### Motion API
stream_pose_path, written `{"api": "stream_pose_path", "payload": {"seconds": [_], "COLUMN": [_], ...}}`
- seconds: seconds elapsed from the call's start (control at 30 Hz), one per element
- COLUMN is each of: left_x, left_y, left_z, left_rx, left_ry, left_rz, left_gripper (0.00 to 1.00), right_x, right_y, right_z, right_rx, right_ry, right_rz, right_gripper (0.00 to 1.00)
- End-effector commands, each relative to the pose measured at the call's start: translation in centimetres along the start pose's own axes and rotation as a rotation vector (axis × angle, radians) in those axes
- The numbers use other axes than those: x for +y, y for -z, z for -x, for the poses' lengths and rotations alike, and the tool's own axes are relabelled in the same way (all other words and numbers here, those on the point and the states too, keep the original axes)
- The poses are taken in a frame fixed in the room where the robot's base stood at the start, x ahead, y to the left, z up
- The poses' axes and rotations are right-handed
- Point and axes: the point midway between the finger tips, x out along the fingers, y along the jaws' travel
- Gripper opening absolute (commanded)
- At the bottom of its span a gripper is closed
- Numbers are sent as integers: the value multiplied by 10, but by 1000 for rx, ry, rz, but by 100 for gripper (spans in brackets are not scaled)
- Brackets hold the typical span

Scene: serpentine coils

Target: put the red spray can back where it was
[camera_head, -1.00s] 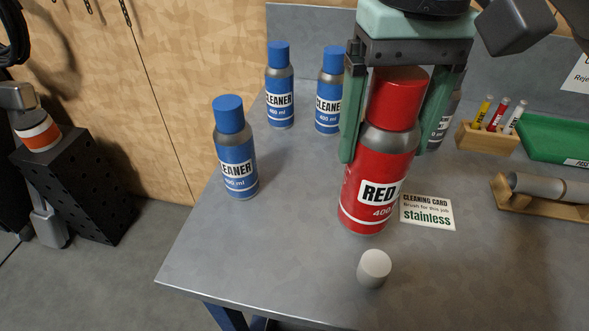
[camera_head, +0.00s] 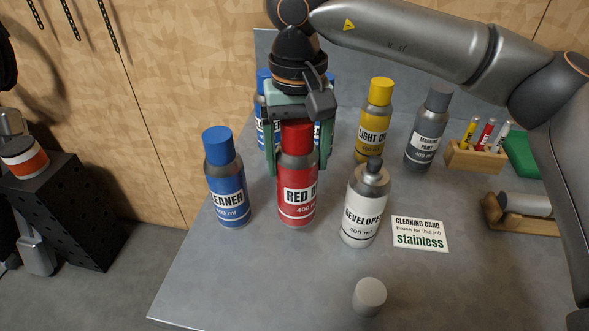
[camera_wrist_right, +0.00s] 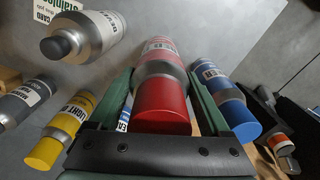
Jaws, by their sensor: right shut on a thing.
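The red spray can (camera_head: 298,192) is upright on the left part of the workbench, between a blue cleaner can (camera_head: 227,178) and the white developer can (camera_head: 365,205). My right gripper (camera_head: 298,165) comes from above and is shut around its upper part, a finger on each side. In the right wrist view the red can (camera_wrist_right: 163,90) lies between the fingers, its red cap toward the palm. Its base looks at or close to bench level; contact cannot be told. My left gripper is not in view.
More blue cleaner cans (camera_head: 262,128) stand behind, partly hidden by the gripper. A yellow light oil can (camera_head: 374,125) and a grey marking paint can (camera_head: 428,130) stand back right. A white cap (camera_head: 369,297) and a cleaning card (camera_head: 420,234) lie in front. The bench's front left is clear.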

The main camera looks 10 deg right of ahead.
Motion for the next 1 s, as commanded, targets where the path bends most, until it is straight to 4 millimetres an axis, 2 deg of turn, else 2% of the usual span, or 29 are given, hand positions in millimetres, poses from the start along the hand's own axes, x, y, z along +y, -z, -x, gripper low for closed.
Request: {"api": "stream_pose_path", "payload": {"seconds": [0.17, 0.33, 0.73, 0.77, 0.9, 1.0], "left_x": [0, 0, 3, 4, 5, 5], "left_y": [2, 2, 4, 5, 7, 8], "left_z": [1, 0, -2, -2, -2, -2], "left_rx": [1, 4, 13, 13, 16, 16], "left_ry": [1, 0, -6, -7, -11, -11], "left_rz": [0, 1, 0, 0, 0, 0], "left_gripper": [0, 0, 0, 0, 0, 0], "right_x": [-4, -3, -3, -3, -3, -3], "right_y": [10, 8, 8, 8, 8, 8], "right_z": [-12, -37, -44, -45, -44, -44], "right_rx": [0, 2, 3, 2, 2, 2], "right_ry": [0, 2, 3, 2, 2, 2], "right_rz": [-1, -3, -4, -4, -4, -4], "right_gripper": [0, 0, 0, 82, 98, 100]}}
